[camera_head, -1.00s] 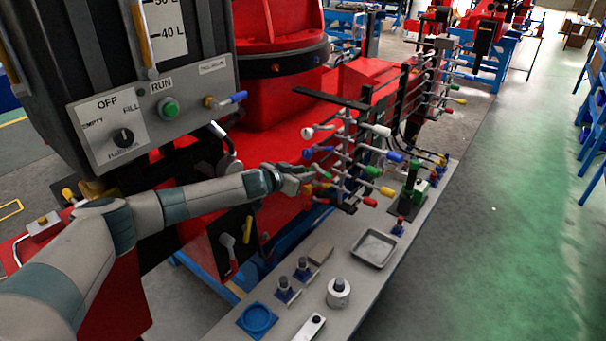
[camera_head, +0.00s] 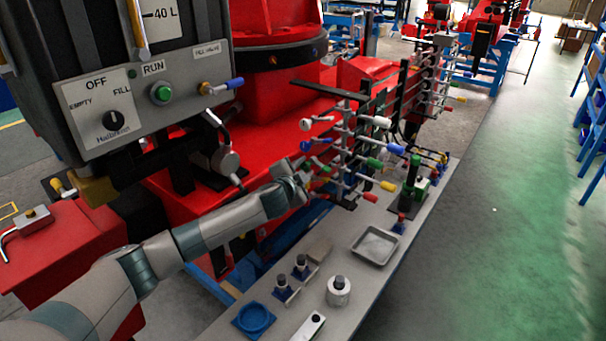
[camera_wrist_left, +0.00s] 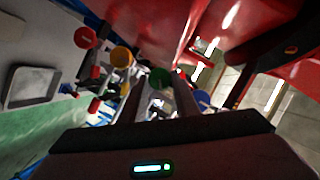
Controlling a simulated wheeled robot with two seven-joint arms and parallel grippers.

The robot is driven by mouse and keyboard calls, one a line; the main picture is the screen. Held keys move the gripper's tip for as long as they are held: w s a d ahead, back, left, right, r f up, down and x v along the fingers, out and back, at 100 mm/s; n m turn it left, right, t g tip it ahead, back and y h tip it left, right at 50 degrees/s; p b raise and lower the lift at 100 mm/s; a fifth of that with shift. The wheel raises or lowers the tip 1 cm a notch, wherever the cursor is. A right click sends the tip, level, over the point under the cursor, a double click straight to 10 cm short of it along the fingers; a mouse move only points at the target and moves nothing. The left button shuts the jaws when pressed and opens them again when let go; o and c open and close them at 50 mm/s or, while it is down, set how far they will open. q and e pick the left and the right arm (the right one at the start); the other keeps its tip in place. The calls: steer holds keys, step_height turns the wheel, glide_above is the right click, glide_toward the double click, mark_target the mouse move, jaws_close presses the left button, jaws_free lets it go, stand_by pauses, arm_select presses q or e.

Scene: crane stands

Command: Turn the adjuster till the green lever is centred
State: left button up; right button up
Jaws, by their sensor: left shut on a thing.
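The lever stand (camera_head: 345,150) carries rows of rods with coloured ends on the bench. The green lever (camera_head: 375,162) points right, between a blue lever (camera_head: 390,149) above and a yellow one (camera_head: 388,186) below. Whether it is centred I cannot tell. My left gripper (camera_head: 303,178) is at the stand's left side, below its white and blue knobs. In the left wrist view a round green adjuster (camera_wrist_left: 160,78) sits between my fingers, which are shut on it. Its far side is hidden. My right gripper is in neither view.
A red adjuster (camera_wrist_left: 85,37), a yellow one (camera_wrist_left: 121,56) and a blue one (camera_wrist_left: 202,97) are close beside my fingers. A grey tray (camera_head: 374,247) and several small parts stand on the bench. Red machinery is behind the stand.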

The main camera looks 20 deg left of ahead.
arm_select(q)
steer(key=m+b, duration=0.1)
steer(key=f+m+t+b, duration=0.1)
steer(key=shift+d+m+b, duration=0.1)
steer(key=shift+m+b, duration=0.2)
steer(key=shift+b, duration=0.05)
steer(key=shift+r+m+t+y+b, duration=0.15)
steer(key=shift+m+t+y+b, duration=0.25)
steer(key=shift+m+b, duration=0.35)
steer(key=o, duration=1)
steer(key=shift+s, duration=0.1)
